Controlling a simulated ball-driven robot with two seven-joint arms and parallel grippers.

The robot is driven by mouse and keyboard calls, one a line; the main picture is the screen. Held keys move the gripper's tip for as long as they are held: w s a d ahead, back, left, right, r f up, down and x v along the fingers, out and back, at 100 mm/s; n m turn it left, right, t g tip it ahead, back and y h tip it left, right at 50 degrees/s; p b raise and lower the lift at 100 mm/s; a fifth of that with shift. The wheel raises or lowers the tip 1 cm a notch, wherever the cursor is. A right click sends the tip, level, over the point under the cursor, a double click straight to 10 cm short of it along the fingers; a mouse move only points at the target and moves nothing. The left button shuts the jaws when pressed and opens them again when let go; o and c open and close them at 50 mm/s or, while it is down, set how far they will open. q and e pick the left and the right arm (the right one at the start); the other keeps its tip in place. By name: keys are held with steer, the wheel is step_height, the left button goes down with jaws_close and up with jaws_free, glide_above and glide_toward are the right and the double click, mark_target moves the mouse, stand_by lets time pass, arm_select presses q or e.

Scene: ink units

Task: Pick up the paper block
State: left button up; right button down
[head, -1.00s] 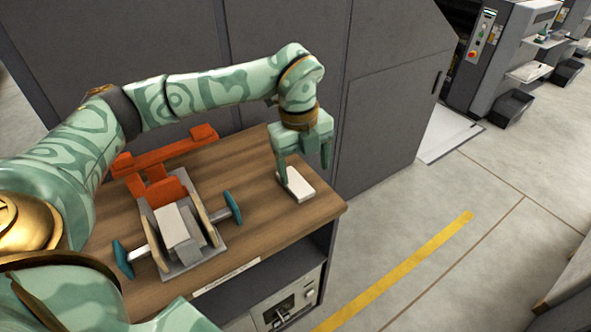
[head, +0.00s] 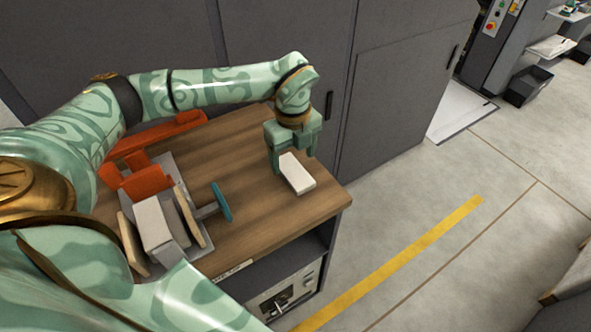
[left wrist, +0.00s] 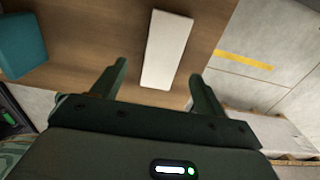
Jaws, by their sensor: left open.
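The paper block (head: 298,175) is a white, flat, oblong block lying near the right end of the wooden tabletop. It also shows in the left wrist view (left wrist: 166,50), lying lengthwise ahead of the jaws. My left gripper (head: 293,158) is open and points down at the block's far end. In the left wrist view my left gripper (left wrist: 158,72) has its fingers spread, one toward each side of the block, with a gap on both sides. Nothing is held. My right gripper is out of view.
A fixture with a grey-white block (head: 152,228) between wooden plates and a teal handle (head: 221,202) stands left on the wooden table (head: 255,215). An orange frame (head: 150,180) lies behind it. A grey cabinet wall (head: 280,45) rises behind. The tabletop between fixture and paper block is clear.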

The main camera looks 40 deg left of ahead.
mark_target(293, 171)
arm_select(q)
steer(key=f, duration=0.1)
steer(key=f+b, duration=0.1)
steer(key=f, duration=0.3)
steer(key=shift+w+a+b, duration=0.15)
steer(key=shift+w+b, duration=0.1)
steer(key=shift+b, duration=0.05)
steer(key=shift+r, duration=0.15)
steer(key=shift+c, duration=1.2)
steer(key=c, duration=0.9)
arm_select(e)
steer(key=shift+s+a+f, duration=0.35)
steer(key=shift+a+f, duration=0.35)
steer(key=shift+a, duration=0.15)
